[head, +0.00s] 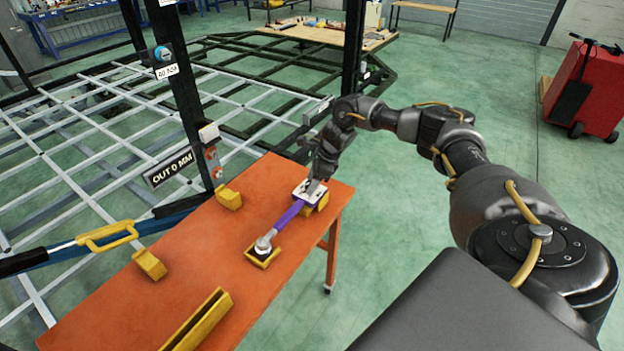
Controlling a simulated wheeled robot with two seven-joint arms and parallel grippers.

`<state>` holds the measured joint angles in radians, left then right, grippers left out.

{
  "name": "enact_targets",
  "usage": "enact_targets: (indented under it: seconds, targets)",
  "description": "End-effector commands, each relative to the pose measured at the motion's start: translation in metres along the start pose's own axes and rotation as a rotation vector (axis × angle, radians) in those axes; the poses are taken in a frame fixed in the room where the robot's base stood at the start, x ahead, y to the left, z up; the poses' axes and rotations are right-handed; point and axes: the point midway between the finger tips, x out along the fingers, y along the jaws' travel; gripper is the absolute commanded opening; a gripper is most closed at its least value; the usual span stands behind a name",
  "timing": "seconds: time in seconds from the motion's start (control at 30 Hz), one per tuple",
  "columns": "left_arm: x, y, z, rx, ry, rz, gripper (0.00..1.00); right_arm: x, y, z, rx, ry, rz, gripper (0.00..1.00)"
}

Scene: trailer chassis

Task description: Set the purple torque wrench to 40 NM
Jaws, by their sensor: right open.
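The purple torque wrench (289,215) lies on the orange table, slanting from lower left to upper right. Its grey head (263,245) rests in a yellow holder (262,258). Its far end lies at a white plate with dark marks (308,192), over another yellow holder (322,203). My right gripper (317,184) is open and points down at this far end. Whether its fingers touch the wrench or the plate I cannot tell. The markings on the plate are too small to read. My left gripper is not in view.
The orange table (185,260) also carries yellow blocks (229,198) and a long yellow slotted holder (200,322). A blue bar with a yellow handle (107,236) extends over its left side. The trailer frame (90,165) stands behind, with an "OUT 0 MM" sign (168,166). A red cart (585,85) stands far right.

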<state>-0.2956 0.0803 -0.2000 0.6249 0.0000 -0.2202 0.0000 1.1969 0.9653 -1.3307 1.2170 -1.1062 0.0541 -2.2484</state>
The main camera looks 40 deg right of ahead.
Motion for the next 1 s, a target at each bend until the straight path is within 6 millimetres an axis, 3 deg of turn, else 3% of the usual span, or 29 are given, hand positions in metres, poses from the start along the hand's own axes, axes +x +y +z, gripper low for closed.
enact_targets:
  seconds: [0.3, 0.67, 1.0]
  targets:
    - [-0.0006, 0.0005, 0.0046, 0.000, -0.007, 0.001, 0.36, 0.0037, 0.0003, -0.0003, 0.000, 0.001, 0.000, 0.50]
    - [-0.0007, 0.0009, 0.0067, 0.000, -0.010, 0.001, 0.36, 0.0033, 0.0002, -0.0001, 0.000, 0.000, 0.000, 0.06]
    - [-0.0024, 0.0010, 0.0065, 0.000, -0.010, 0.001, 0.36, 0.0030, 0.0007, -0.0003, 0.053, 0.002, -0.022, 0.06]
